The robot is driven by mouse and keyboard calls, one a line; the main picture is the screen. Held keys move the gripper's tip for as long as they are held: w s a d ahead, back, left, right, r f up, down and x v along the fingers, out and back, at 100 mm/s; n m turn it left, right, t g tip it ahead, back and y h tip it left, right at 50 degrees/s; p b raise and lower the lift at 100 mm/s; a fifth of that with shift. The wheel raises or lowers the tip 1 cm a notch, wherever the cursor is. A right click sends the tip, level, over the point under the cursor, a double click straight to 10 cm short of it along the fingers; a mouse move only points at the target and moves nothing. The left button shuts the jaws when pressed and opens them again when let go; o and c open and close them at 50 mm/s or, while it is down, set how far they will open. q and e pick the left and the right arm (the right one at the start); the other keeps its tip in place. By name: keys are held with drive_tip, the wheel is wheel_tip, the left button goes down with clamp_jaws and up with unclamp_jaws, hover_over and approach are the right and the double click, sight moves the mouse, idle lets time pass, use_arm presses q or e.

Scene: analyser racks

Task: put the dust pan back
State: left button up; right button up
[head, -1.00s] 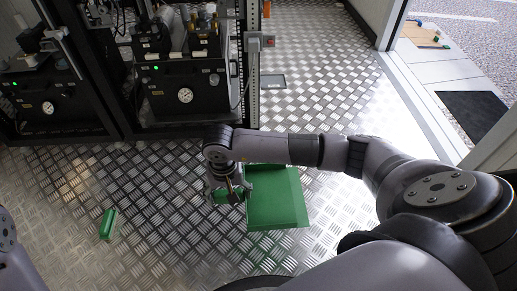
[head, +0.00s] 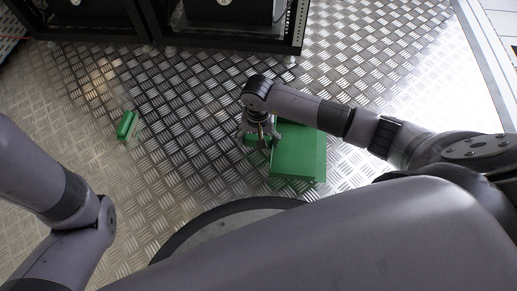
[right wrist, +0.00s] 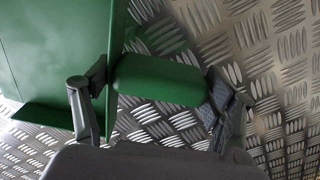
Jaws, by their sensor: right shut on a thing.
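The green dust pan (head: 300,152) lies on the metal floor in the head view, its short handle pointing left. My right gripper (head: 261,141) is at that handle and shut on it. In the right wrist view the handle (right wrist: 157,80) sits between the two fingers of the right gripper (right wrist: 155,105), and the flat pan (right wrist: 60,45) extends to the left. Whether the pan is clear of the floor cannot be told. My left arm shows at the left of the head view, but its gripper is not visible.
A small green block-like object (head: 127,125) lies on the floor to the left. Black equipment racks (head: 225,35) stand at the top. The patterned metal floor (head: 190,125) between the small object and the dust pan is clear. A doorway edge (head: 485,55) is at upper right.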

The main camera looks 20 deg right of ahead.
wheel_tip(320, 180, down, 5)
drive_tip(key=b, duration=0.3)
drive_tip(key=shift+r, duration=0.35)
drive_tip(key=o, duration=0.8)
drive_tip(key=shift+f, duration=0.2)
drive_tip(key=o, duration=0.5)
